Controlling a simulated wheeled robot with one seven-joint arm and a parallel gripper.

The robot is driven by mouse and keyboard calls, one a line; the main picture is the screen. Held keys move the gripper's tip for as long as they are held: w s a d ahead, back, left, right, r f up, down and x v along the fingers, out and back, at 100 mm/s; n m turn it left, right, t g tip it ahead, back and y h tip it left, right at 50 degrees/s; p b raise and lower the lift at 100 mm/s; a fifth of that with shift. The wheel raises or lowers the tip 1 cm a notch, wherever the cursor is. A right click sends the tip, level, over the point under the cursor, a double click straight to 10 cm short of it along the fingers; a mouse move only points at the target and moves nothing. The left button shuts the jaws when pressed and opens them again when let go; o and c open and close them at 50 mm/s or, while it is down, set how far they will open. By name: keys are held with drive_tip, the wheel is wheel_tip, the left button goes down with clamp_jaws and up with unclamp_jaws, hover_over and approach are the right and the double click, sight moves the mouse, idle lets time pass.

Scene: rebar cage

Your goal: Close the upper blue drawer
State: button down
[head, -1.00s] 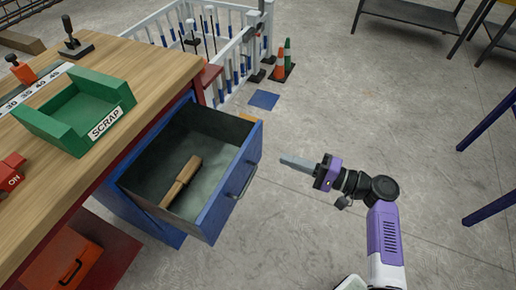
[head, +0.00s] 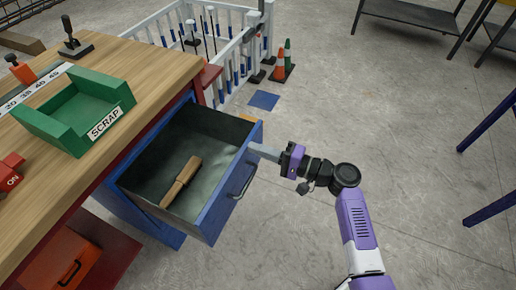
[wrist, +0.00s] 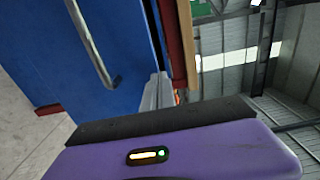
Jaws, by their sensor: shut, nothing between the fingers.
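The upper blue drawer (head: 222,200) stands pulled out from under the workbench, with a wooden-handled item (head: 181,182) lying inside. Its handle (head: 243,181) is on the front face. My gripper (head: 256,150) is shut and empty, with its fingertips at the upper part of the drawer front, beyond the handle. Whether they touch the front cannot be told for certain. In the wrist view the blue drawer front (wrist: 50,50) and its handle (wrist: 92,45) fill the left side, and my grey fingers (wrist: 157,88) point along close to its edge.
The wooden workbench (head: 140,72) carries a green scrap tray (head: 60,125). An orange case (head: 62,262) sits on the lower shelf. A white fence (head: 222,45) and cones (head: 281,64) stand behind. The floor right of my arm is clear up to blue legs (head: 487,209).

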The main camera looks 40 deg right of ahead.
drive_tip(key=b+x, duration=0.8)
drive_tip(key=x, duration=1.4)
drive_tip(key=shift+w+a, duration=0.2)
drive_tip(key=shift+w, duration=0.1)
drive_tip(key=shift+s, duration=0.1)
